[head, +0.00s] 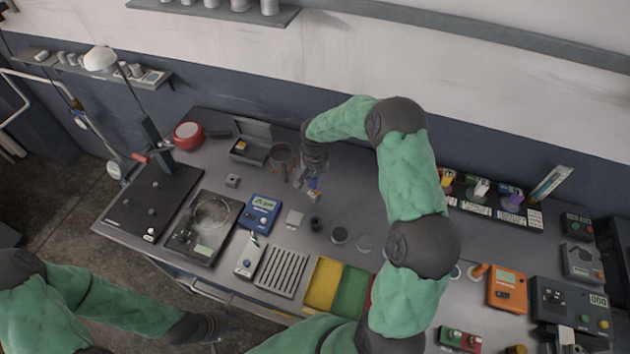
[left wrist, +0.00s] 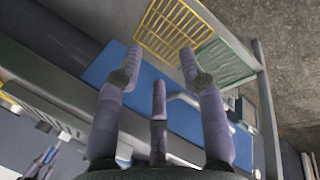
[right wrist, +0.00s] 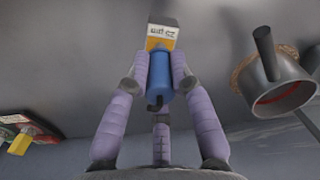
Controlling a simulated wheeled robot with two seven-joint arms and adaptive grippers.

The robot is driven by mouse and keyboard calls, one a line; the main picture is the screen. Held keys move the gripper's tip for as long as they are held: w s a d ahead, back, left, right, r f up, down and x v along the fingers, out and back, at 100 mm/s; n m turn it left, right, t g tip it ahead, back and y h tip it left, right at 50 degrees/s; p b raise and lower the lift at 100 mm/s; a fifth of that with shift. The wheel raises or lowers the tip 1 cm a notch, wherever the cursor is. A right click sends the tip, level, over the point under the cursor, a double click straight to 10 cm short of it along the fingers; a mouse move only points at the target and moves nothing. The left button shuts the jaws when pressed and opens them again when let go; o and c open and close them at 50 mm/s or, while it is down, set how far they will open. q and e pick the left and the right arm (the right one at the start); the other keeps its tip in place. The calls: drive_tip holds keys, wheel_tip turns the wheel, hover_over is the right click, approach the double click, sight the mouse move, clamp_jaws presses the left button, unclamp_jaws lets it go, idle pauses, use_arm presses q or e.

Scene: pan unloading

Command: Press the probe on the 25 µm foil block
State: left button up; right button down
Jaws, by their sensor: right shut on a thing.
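My right gripper (right wrist: 158,72) is shut on a blue cylindrical probe (right wrist: 158,85), pointing down at the bench. A small block (right wrist: 160,36) with a white and yellow face lies at the probe's far end; its upside-down label seems to read 25 µm. I cannot tell whether the probe tip touches it or how firmly. In the head view the right gripper (head: 313,178) is low over the back middle of the bench, hiding most of the block. A blue gauge (head: 262,212) with a lit display stands left of it. My left gripper (left wrist: 160,62) is open and empty, before the bench's front edge.
A light grey block (head: 294,218) and a small dark cylinder (head: 316,223) lie nearby. Yellow (head: 324,284) and green (head: 352,291) trays are at the front. A slotted rack (head: 282,271) stands left of them.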

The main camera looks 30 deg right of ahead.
drive_tip(key=shift+r+p, duration=1.25)
drive_tip(key=shift+r, duration=1.3)
